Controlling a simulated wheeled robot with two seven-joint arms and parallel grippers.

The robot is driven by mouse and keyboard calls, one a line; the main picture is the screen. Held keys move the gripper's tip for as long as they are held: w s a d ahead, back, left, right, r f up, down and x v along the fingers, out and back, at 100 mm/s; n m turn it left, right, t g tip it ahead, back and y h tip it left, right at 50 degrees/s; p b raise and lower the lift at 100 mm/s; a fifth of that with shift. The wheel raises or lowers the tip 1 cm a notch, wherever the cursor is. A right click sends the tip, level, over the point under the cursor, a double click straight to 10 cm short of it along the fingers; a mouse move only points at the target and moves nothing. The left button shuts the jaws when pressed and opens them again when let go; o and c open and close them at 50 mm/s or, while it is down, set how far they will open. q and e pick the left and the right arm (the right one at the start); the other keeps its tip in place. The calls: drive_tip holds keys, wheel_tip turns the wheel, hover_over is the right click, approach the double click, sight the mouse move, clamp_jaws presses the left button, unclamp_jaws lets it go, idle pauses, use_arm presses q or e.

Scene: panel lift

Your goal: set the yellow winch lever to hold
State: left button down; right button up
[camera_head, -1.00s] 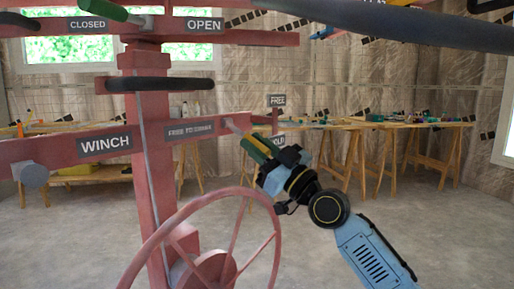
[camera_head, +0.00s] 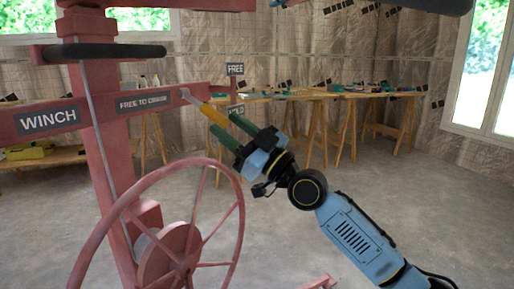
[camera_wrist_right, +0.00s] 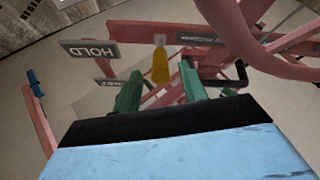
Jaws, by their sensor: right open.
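The yellow winch lever (camera_head: 214,114) sticks out on a grey metal stem from the right end of the red crossbar, slanting down to the right. A FREE sign (camera_head: 235,69) is above it and a HOLD sign (camera_head: 237,110) beside its tip, partly hidden by a finger. My right gripper (camera_head: 223,122) is open, its green fingers close to the lever's end. In the right wrist view the lever (camera_wrist_right: 160,66) shows between the open fingertips (camera_wrist_right: 160,72); I cannot tell whether they touch it. The HOLD sign (camera_wrist_right: 88,50) is left of them there. My left gripper is out of view.
A red handwheel (camera_head: 170,240) stands below the crossbar, left of my right arm. The red post (camera_head: 108,180) carries a WINCH label (camera_head: 47,120). Wooden tables (camera_head: 300,95) stand along the back wall. The floor to the right is clear.

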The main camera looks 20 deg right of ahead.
drive_tip(key=v, duration=0.9)
drive_tip(key=shift+b, duration=0.4)
